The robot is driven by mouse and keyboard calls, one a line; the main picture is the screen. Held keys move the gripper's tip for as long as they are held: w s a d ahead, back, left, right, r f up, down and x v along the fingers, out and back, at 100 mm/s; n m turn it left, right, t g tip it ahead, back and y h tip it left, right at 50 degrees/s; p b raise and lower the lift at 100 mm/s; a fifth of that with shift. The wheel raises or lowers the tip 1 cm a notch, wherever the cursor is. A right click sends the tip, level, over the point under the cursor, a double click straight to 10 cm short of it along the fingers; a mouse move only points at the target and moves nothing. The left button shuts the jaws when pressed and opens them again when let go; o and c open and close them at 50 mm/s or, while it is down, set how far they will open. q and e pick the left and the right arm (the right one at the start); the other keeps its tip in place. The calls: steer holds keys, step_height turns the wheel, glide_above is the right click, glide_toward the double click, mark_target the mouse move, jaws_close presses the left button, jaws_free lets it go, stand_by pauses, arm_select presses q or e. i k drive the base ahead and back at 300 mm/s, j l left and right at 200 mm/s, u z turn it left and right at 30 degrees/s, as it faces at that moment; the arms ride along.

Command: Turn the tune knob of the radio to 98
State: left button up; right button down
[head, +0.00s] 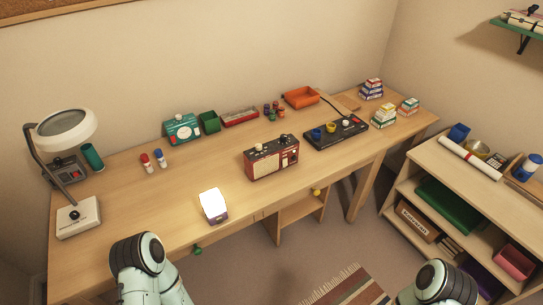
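The item that looks like the radio (262,172) is a dark red box standing upright near the front-middle of the desk. Its front has a light panel at the right with small dark round parts. Pale knobs (259,147) show on its top. I cannot tell which one is the tune knob, and the dial numbers are too small to read. Neither of my grippers is in view; only pale green arm parts with dark joints show at the bottom left and bottom right, well apart from the radio.
A black panel (350,140) with coloured knobs lies right of the radio. A bright-faced device (213,204) stands at the front edge, left of it. A magnifier lamp (65,125) is at the far left. Bare desk (205,165) lies left of the radio. A low shelf (440,165) stands at right.

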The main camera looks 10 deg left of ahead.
mark_target(258, 147)
steer(key=i+l, duration=0.35)
steer(key=i+l+u, duration=0.1)
steer(key=i+l, duration=0.2)
steer(key=l, duration=0.25)
steer(key=i+l, duration=0.3)
steer(key=l, duration=0.2)
